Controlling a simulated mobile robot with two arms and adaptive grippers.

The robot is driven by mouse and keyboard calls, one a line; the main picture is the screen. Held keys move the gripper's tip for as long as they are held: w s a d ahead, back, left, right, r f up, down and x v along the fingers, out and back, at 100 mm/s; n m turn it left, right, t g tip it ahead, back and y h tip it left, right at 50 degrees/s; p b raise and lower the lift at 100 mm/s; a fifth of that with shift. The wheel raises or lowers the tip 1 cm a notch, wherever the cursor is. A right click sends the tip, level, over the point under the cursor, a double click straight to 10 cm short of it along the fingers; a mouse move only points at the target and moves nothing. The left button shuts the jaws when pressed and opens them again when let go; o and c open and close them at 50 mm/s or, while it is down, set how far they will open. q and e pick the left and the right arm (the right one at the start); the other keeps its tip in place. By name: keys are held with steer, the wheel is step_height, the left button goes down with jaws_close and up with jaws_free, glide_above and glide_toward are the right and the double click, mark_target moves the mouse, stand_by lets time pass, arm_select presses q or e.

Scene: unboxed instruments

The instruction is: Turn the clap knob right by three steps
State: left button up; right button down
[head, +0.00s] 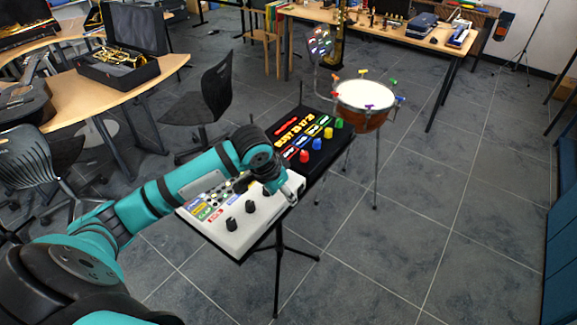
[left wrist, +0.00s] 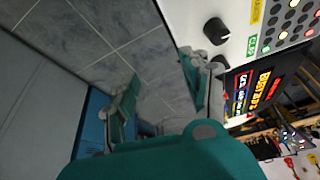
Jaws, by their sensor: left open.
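A white instrument panel (head: 262,222) with black knobs lies on a stand in the head view. Its front row shows a near knob (head: 231,224) and a middle knob (head: 250,207); colored labels sit behind them, too small to read for sure. My left gripper (head: 292,188) is over the panel's right end and hides part of it. In the left wrist view the open, empty left gripper (left wrist: 160,95) has one finger close to the panel (left wrist: 190,15). A black knob (left wrist: 216,30) stands clear of the fingers, with a green label beyond it. I cannot tell which knob is clap.
A black panel with colored knobs (head: 322,150) adjoins the white one. A drum (head: 364,96) stands behind it. A black chair (head: 205,100) and a desk with a trumpet case (head: 118,70) are at the left. Floor at the right is free.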

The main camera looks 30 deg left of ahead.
arm_select(q)
steer(key=w+a+r+n, duration=0.2)
steer(key=w+a+r, duration=0.3)
steer(key=a+r, duration=0.4)
steer(key=shift+y, duration=0.3)
steer(key=x, duration=0.5)
steer(key=p+x, duration=0.1)
steer(key=x, duration=0.4)
steer(key=d+p+x, duration=0.1)
steer(key=x, duration=0.4)
steer(key=shift+w+f, duration=0.25)
steer(key=shift+w, duration=0.05)
arm_select(e)
steer(key=shift+w+d+r, duration=0.15)
steer(key=shift+w+r, duration=0.05)
steer(key=shift+r, duration=0.45)
steer(key=shift+w+d+r, duration=0.15)
steer(key=shift+r, duration=0.45)
arm_select(q)
steer(key=shift+c, duration=0.5)
jaws_close()
arm_select(e)
steer(key=shift+a, duration=0.1)
